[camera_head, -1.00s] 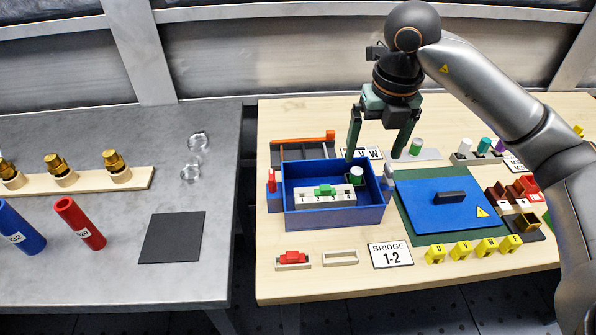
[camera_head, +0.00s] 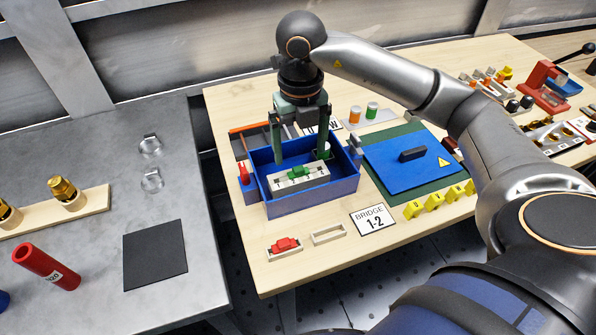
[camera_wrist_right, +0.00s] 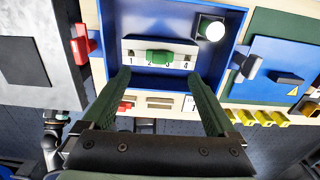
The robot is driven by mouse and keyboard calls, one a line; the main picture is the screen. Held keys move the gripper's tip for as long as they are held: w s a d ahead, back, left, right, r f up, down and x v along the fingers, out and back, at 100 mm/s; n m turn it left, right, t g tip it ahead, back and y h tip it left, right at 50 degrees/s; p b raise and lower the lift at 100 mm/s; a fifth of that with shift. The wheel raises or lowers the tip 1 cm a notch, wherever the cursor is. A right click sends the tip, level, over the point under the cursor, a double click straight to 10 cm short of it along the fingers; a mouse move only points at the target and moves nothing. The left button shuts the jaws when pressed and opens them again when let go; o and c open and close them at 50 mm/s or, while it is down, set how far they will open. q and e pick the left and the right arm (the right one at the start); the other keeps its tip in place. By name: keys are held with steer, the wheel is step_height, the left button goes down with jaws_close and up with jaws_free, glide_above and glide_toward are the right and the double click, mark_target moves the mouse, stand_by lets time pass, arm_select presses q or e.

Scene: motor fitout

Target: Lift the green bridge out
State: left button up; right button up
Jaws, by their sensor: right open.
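The green bridge (camera_head: 299,172) sits on a pale numbered terminal block (camera_head: 283,184) inside the blue box (camera_head: 320,196). It also shows in the right wrist view (camera_wrist_right: 158,57), on the block between the 2 and the 4. My right gripper (camera_head: 300,160) is open and empty, pointing down over the box with its fingers spread to either side of the bridge in the head view. In the right wrist view its fingertips (camera_wrist_right: 166,78) are apart, on the near side of the block, not touching the bridge. My left gripper is out of view.
A green-and-white cylinder (camera_head: 323,150) stands in the box's back right corner. A red bridge (camera_head: 285,244) sits in a holder in front, beside an empty holder (camera_head: 328,234) and a BRIDGE 1-2 card (camera_head: 373,219). A blue lid (camera_head: 388,165) lies right of the box.

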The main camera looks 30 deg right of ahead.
mark_target(298, 168)
steer(key=shift+w+f, duration=0.15)
steer(key=shift+f, duration=1.3)
steer(key=shift+w+f, duration=0.15)
steer(key=shift+f, duration=1.3)
steer(key=c, duration=1.4)
steer(key=shift+c, duration=0.2)
steer(key=shift+r, duration=0.55)
step_height(298, 168, up, 2)
steer(key=shift+s+r, duration=0.1)
steer(key=shift+r, duration=0.15)
steer(key=s+a+r, duration=0.1)
steer(key=s+r, duration=0.8)
steer(key=s, duration=0.4)
steer(key=shift+s+a+r, duration=0.2)
steer(key=shift+s+a, duration=0.1)
steer(key=shift+s, duration=0.1)
